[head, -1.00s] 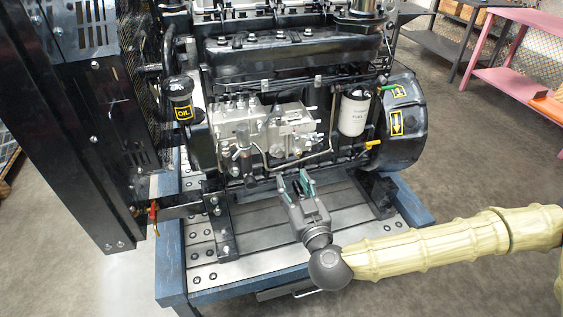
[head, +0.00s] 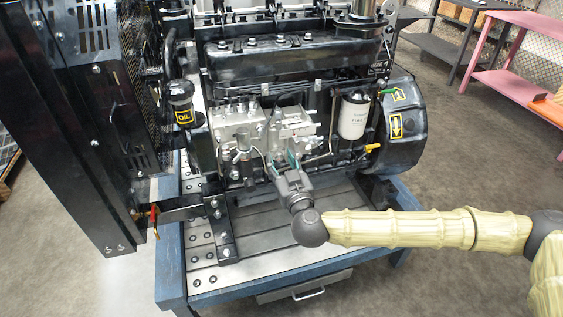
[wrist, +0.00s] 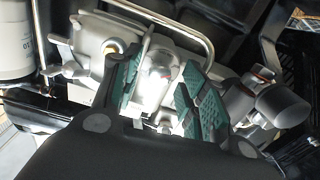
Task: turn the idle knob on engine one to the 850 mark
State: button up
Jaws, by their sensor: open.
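The black engine (head: 265,60) fills the middle of the head view, with a silver metal pump block (head: 232,122) on its near side. My gripper (head: 284,163) is at the lower right part of this block, fingers pointing at it. In the head view my fingers hide this spot.
A bent metal pipe (wrist: 160,20) runs close past the fingers. A white filter (head: 354,115) and a yellow-handled valve (head: 374,147) are to the right. The blue-edged stand (head: 172,275) is clear in front.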

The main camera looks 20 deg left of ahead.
grip_shut()
jog(key=shift+r+m+p, duration=0.15)
jog(key=shift+m+p, duration=0.25)
jog(key=shift+p, duration=0.1)
jog(key=shift+m+p, duration=0.35)
jog(key=shift+m, duration=1.05)
jog(key=shift+f+m, duration=0.2)
jog(key=shift+m, duration=0.1)
jog(key=m, duration=0.3)
jog(key=shift+m+b, duration=0.8)
jog(key=shift+m, duration=1.4)
